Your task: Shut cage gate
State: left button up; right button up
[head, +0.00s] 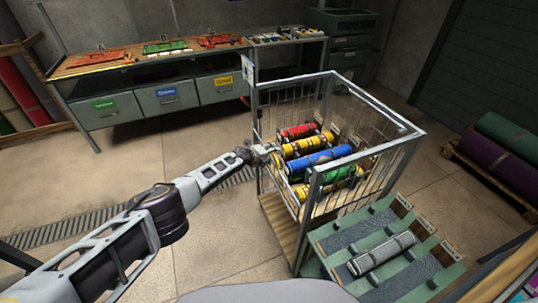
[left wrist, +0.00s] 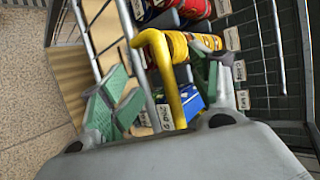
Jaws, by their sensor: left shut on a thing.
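The wire cage (head: 408,133) stands right of centre in the head view, with several coloured rolls inside. Its gate appears to be the barred panel on the side facing my left arm; I cannot tell whether it is fully closed. My left gripper (head: 264,151) is at this side, at about mid-height. In the left wrist view, a yellow bent handle (left wrist: 163,62) stands between the green fingertips of the left gripper (left wrist: 160,95), in front of the grey bars. The gripper is shut on this handle; the exact contact is partly hidden. My right gripper is not in view.
A green bench with slots (head: 345,238) holds a grey roll in front of the cage. A worktable with drawers (head: 173,98) stands along the back wall. Large rolls (head: 490,170) lie at the right. The floor left of the cage is clear.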

pick_arm(q)
jog(key=shift+s+d+r, duration=0.15)
jog(key=shift+d+r, duration=0.1)
jog(key=shift+d, duration=0.25)
jog(key=shift+s+d+r, duration=0.15)
jog(key=shift+d+r, duration=0.05)
jog(key=shift+d, duration=0.3)
jog(key=shift+c, duration=0.2)
jog(key=shift+o, duration=0.2)
jog(key=shift+r, duration=0.15)
jog(key=shift+a+r, duration=0.2)
jog(key=shift+r, duration=0.05)
jog(key=shift+s+a+r, duration=0.15)
jog(key=shift+a+r, duration=0.05)
jog(key=shift+c, duration=0.5)
jog(key=shift+s+a, duration=0.1)
jog(key=shift+a, duration=0.05)
jog(key=shift+c, duration=0.5)
jog(key=shift+s+f, duration=0.2)
jog(key=shift+s, duration=0.15)
jog(key=w+a+f+v, duration=0.1)
jog(key=v, duration=0.9)
jog(key=shift+s+a+r, duration=0.15)
jog(key=shift+s+a, duration=0.05)
jog(key=shift+a, duration=0.35)
